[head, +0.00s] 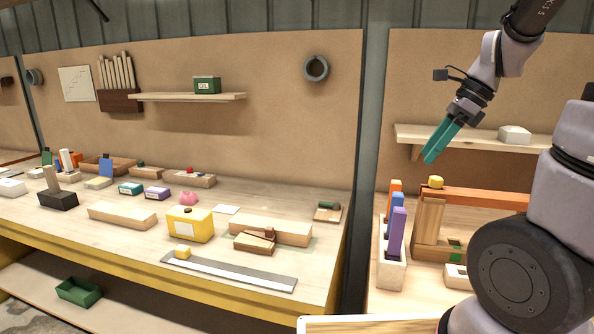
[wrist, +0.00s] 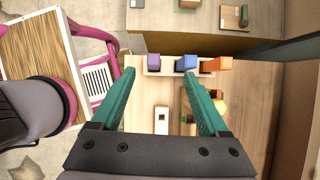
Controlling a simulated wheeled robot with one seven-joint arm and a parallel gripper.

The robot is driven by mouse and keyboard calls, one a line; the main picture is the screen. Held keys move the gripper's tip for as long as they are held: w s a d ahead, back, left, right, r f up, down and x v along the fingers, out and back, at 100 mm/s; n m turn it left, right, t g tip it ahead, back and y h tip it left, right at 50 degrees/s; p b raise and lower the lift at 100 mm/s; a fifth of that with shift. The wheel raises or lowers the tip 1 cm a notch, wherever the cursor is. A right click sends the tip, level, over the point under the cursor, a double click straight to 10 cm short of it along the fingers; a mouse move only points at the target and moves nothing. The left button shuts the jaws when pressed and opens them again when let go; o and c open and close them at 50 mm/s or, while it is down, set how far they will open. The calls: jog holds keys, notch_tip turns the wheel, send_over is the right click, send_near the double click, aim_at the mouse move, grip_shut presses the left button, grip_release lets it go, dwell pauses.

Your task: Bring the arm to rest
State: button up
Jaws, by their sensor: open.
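My gripper (head: 441,141) has two teal fingers and hangs above the right bench in the head view, in front of the back panel. It also shows in the wrist view (wrist: 159,85), with its fingers spread wide and nothing between them. Below it in the wrist view is a pale holder (wrist: 161,70) with purple, blue and orange blocks standing in it. The gripper is well above these and touches nothing that I can see.
In the head view the holder (head: 390,270) stands beside a wooden frame with an orange bar (head: 480,197). A shelf (head: 473,135) with a white block (head: 514,134) is behind my arm. The left bench (head: 120,235) carries several blocks and boxes, including a yellow box (head: 190,225).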

jog(key=s+a+r+n+t+h, duration=0.3)
jog(key=s+a+r+n+t, duration=0.2)
jog(key=n, duration=1.2)
jog(key=s+r, duration=0.3)
jog(key=r, duration=0.1)
jog(key=shift+s+r+n, duration=0.25)
jog(key=shift+s+n, duration=0.05)
jog(key=shift+n, duration=0.1)
